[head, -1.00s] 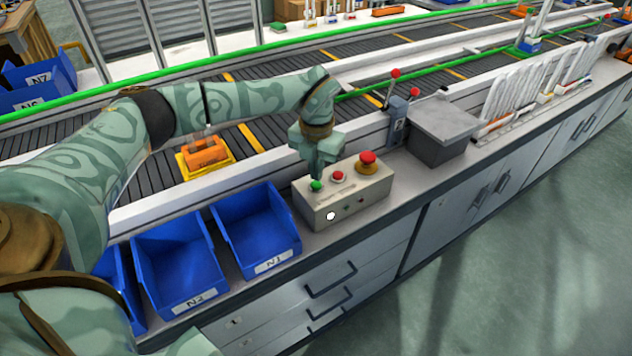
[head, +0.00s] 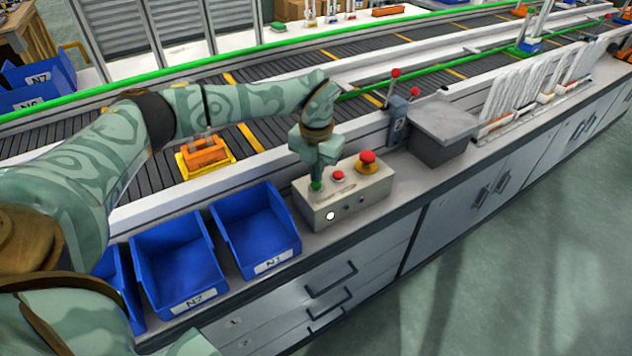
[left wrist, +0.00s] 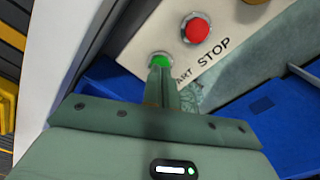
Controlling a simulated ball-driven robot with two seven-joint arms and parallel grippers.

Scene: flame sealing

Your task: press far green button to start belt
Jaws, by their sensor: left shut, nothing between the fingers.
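The green button (head: 316,186) is at the left end of the top of a beige control box (head: 350,200). My left gripper (head: 317,179) is shut and empty, pointing down with its fingertips at the green button. In the left wrist view the green button (left wrist: 160,60) shows just beyond the closed fingertips (left wrist: 160,70), which partly cover it. I cannot tell whether the button is pressed in. A red button (left wrist: 197,28) sits beside it above the word STOP; it also shows in the head view (head: 338,175). My right gripper is not in view.
A larger red button (head: 367,160) is on the box's right end. Blue bins (head: 255,232) stand left of the box. A grey box (head: 440,135) stands to the right. The belt (head: 270,130) behind carries an orange item (head: 205,152) in a yellow tray.

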